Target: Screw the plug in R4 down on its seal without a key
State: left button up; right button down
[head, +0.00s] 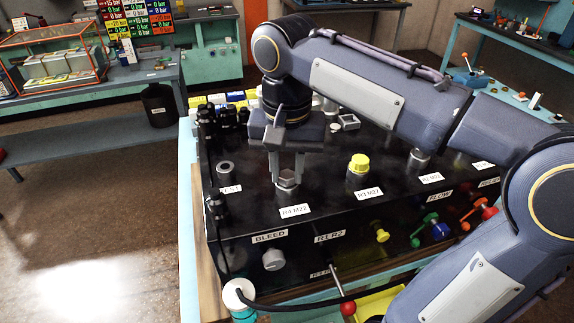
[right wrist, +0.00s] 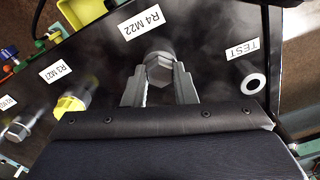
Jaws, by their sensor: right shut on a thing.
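The R4 plug (head: 289,175) is a grey hex-headed plug standing upright in the port behind the label "R4 M22" (head: 295,210) on the black manifold block (head: 325,205). My right gripper (head: 288,172) points down from above, with its fingers around the plug head. In the right wrist view the two fingers (right wrist: 160,85) stand on either side of the hex plug (right wrist: 159,68), shut on it. Whether the plug's underside touches its seal is hidden. My left gripper is not in either view.
A yellow-capped port (head: 358,165) stands right of R4, with another grey fitting (head: 419,160) beyond it. The open TEST port (head: 225,168) is to the left. Red, green and blue handles and a black hose (head: 300,305) are at the block's front.

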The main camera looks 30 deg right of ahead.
jog(key=m+p, duration=0.1)
jog(key=m, duration=0.1)
jog(key=shift+m, duration=0.3)
jog(key=shift+m+p, duration=0.35)
jog(key=shift+m, duration=0.75)
jog(key=shift+f+m, duration=0.2)
jog(key=shift+m, duration=0.4)
jog(key=shift+s+m, duration=0.1)
jog(key=shift+m, duration=0.2)
